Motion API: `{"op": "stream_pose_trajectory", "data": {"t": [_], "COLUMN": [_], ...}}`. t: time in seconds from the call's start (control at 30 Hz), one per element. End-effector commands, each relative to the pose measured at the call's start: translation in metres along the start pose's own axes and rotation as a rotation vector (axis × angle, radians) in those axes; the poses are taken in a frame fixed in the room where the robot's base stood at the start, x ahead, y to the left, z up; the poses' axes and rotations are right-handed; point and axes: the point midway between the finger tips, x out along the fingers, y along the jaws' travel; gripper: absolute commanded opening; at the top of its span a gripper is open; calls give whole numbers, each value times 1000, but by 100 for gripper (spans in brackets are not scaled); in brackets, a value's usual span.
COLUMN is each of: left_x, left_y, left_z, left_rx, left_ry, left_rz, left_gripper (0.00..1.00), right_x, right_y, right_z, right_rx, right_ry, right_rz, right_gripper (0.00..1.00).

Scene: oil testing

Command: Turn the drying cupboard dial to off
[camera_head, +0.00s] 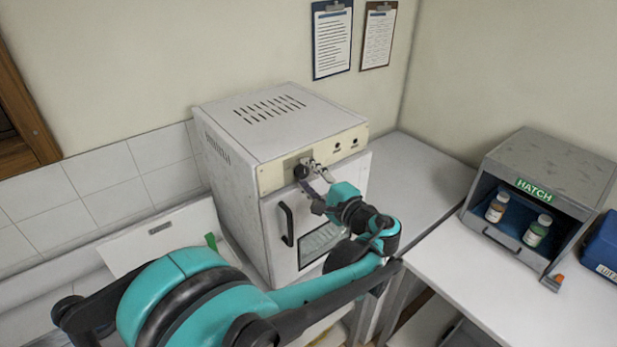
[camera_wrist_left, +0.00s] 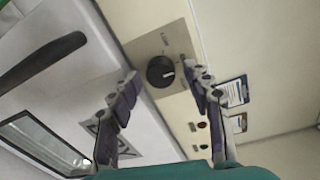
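The drying cupboard (camera_head: 235,170) is a white box with a cream control panel (camera_head: 270,177) along its upper front. Its dial (camera_wrist_left: 160,71) is a round black knob with a white pointer mark, on a grey plate with small lettering I cannot read for certain. In the head view the dial (camera_head: 301,172) is partly covered by my gripper. My left gripper (camera_head: 314,175) is at the panel, right in front of the dial. In the left wrist view its fingers (camera_wrist_left: 161,74) are open, one on each side of the dial, with visible gaps. My right gripper is not in view.
The cupboard's black door handle (camera_head: 287,224) sticks out below the panel. Small indicators (camera_head: 346,145) sit to the dial's right. A grey hatch box (camera_head: 545,165) with two bottles stands on the right-hand bench (camera_head: 480,290). Clipboards (camera_head: 332,40) hang on the wall.

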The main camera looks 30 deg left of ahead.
Motion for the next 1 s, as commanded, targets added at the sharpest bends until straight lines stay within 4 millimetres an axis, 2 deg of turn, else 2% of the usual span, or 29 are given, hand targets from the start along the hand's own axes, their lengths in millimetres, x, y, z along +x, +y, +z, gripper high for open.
{"op": "stream_pose_trajectory", "data": {"t": [0.27,0.37,0.7,0.83,1.0], "left_x": [-3,-14,-66,-77,-81], "left_y": [0,-1,0,0,0], "left_z": [0,-1,-1,-1,0], "left_rx": [0,0,1,0,0], "left_ry": [1,3,4,2,0], "left_rz": [-1,-1,-1,-1,-1], "left_gripper": [50,50,50,50,50], "right_x": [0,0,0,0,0], "right_y": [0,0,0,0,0], "right_z": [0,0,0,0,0], "right_rx": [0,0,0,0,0], "right_ry": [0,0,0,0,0], "right_rz": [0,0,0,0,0], "right_gripper": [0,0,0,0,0]}}
